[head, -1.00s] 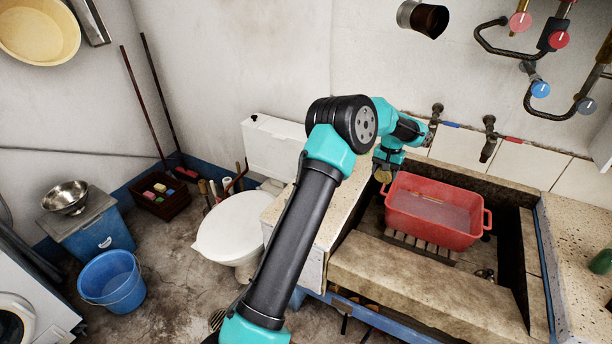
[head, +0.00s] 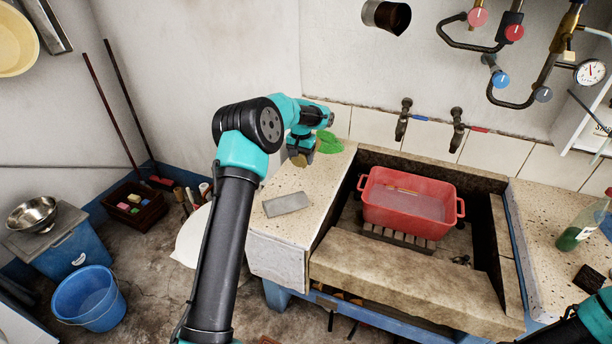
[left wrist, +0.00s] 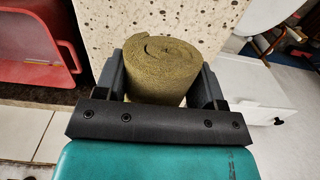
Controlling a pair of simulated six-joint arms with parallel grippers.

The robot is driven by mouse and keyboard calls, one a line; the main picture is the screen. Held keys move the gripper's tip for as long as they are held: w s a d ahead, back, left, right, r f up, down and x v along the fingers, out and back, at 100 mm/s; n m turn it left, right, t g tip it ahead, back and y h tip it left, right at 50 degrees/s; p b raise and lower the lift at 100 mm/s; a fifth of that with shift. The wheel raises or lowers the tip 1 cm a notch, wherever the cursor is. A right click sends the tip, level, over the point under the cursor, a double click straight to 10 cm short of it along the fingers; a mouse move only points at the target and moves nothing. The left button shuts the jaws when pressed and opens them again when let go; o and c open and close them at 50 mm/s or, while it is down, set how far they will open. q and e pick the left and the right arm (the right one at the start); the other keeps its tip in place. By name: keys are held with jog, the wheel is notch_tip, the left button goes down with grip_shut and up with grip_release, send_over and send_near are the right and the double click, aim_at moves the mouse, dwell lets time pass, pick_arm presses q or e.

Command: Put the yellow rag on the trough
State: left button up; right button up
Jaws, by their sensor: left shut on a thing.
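The yellow rag (left wrist: 163,72) is a tight olive-yellow roll, held between both fingers of my left gripper (left wrist: 165,88) in the left wrist view. In the head view the left gripper (head: 302,157) is over the speckled counter left of the trough, with only a little of the rag showing below it. The stone trough (head: 420,285) has a broad front ledge. A red tub (head: 408,208) of cloudy liquid stands inside it on a slatted rack. Part of my right arm shows at the lower right corner; its gripper is out of view.
The left counter (head: 290,235) bears a grey slab (head: 286,204) and a green item (head: 328,142) partly behind my gripper. Two taps (head: 456,130) stick out above the trough. A bottle (head: 580,228) and a dark block (head: 590,279) stand on the right counter. The front ledge is bare.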

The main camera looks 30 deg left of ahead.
pick_arm(q)
send_over(302, 185)
jog(key=shift+s+a+f, duration=0.1)
jog(key=shift+f, duration=3)
jog(key=shift+f, duration=0.1)
jog(key=shift+f, duration=1.75)
jog(key=shift+f, duration=0.1)
jog(key=o, duration=1)
notch_tip(302, 185, up, 12)
jog(key=shift+r, duration=0.1)
